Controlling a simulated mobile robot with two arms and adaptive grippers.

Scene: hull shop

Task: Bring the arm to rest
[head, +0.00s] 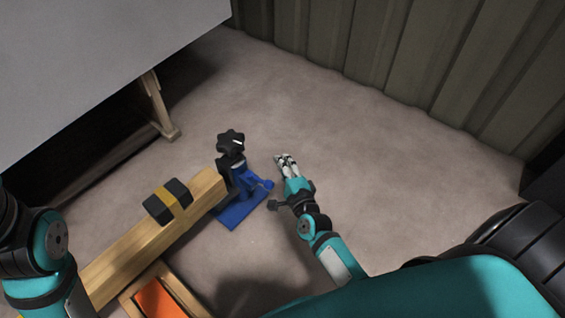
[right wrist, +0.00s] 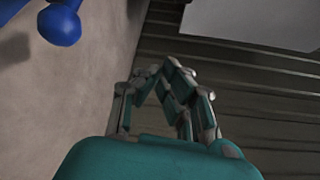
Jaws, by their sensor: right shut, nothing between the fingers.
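My right gripper (head: 284,158) is shut and empty, held over the floor just right of the blue vise. In the right wrist view its fingers (right wrist: 160,72) come together at the tips with nothing between them. My right arm reaches up from the lower right of the head view. My left arm shows at the left edge of the head view, but its gripper is out of the frame.
A blue vise (head: 240,215) with a black star knob (head: 230,143) stands at the end of a wooden beam (head: 150,245). A black and yellow block (head: 168,201) sits on the beam. An orange-lined wooden box (head: 160,299) is below. Floor on the right is clear up to the corrugated wall (head: 400,60).

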